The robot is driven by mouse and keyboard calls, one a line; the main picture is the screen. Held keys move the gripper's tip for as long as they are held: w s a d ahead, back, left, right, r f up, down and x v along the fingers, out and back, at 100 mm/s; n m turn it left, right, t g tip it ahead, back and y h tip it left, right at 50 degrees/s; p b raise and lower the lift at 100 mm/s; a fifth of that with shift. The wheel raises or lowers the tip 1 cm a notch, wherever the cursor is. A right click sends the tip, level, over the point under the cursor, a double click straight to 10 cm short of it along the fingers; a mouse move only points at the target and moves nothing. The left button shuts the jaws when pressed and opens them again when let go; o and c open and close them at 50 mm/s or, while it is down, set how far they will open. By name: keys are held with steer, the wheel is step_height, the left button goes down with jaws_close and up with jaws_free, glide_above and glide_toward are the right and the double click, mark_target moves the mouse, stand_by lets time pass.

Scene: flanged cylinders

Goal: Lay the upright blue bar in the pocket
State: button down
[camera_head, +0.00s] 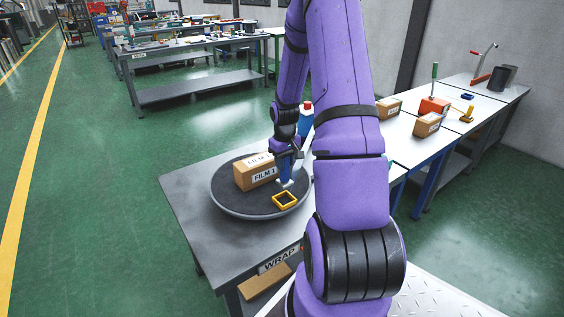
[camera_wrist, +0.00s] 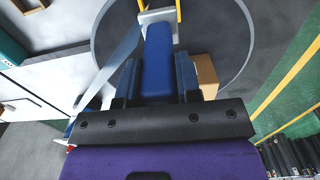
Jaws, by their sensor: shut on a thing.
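The blue bar (camera_head: 285,172) is between the fingers of my gripper (camera_wrist: 157,72). It looks roughly upright in the head view, with a pale flange at its lower end. In the wrist view the bar (camera_wrist: 158,50) runs away from me to the pale flange (camera_wrist: 158,16). I cannot tell whether the flange touches the round dark turntable (camera_head: 230,205). A yellow square frame (camera_head: 285,200), which looks like the pocket, lies on the turntable just in front of the bar. Part of this frame shows beyond the flange in the wrist view.
A cardboard box (camera_head: 256,173) labelled FILM 1 stands on the turntable left of the bar. The turntable sits on a grey table (camera_head: 195,185). A red-capped bottle (camera_head: 307,115) shows behind my arm. A white bench (camera_head: 400,135) with boxes stands at right.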

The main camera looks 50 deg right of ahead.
mark_target(285, 182)
steer(key=shift+f, duration=3.85)
steer(key=shift+f, duration=0.65)
steer(key=c, duration=0.7)
jaws_free()
steer(key=shift+c, duration=0.2)
step_height(285, 182, up, 11)
steer(key=shift+f, duration=0.1)
